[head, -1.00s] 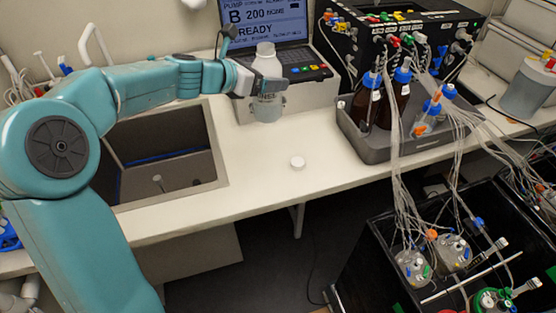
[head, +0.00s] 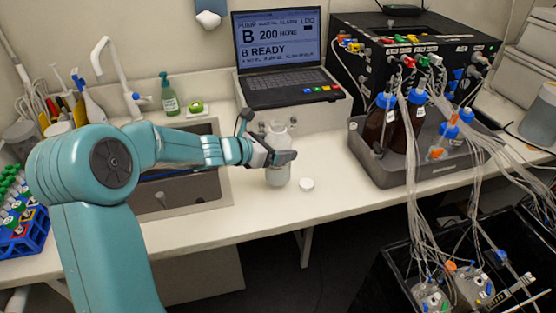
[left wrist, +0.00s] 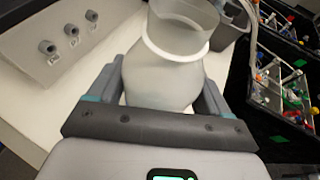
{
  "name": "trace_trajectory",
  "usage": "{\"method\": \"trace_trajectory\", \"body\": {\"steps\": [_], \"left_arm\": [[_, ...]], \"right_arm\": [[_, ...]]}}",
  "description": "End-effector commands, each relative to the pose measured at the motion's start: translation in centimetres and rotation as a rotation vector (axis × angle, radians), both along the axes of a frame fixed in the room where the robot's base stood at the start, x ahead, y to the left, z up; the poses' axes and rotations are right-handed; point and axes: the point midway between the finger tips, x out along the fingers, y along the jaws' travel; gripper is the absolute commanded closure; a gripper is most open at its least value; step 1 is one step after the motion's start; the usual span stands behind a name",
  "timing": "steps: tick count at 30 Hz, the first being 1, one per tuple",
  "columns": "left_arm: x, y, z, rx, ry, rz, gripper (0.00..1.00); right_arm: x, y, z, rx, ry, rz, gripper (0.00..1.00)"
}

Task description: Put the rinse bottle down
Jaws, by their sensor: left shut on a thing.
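The rinse bottle (head: 278,176) is a translucent whitish bottle with an open neck. My right gripper is not in view.
The sink (head: 180,192) lies left of the bottle. A laptop (head: 285,85) on a raised box stands behind. A grey tray (head: 430,173) with brown bottles and tubing is to the right.

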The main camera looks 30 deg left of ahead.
Motion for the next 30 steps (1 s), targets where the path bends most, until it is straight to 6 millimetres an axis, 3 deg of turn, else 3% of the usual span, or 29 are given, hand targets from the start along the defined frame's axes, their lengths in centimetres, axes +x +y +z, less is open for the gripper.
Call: {"method": "trace_trajectory", "body": {"steps": [3, 6, 18, 19, 20, 30], "left_arm": [[0.1, -0.1, -2.4, -0.004, 0.003, -0.001, 0.62], [0.1, -0.1, -3.3, -0.002, 0.002, 0.0, 0.62], [0.1, -0.1, -3.8, 0.0, 0.0, 0.0, 0.62], [0.1, -0.1, -3.7, 0.0, 0.0, 0.0, 0.12], [0.1, -0.1, -3.6, 0.0, 0.001, -0.001, 0.02], [-0.2, 0.1, -3.2, 0.0, 0.0, 0.001, 0.0]], "right_arm": [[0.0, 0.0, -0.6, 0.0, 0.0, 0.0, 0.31], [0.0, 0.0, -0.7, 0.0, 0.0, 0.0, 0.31], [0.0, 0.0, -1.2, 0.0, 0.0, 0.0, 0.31], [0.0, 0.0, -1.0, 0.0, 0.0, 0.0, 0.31], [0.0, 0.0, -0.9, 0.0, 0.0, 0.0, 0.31], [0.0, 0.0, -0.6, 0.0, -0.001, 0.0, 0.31]]}}
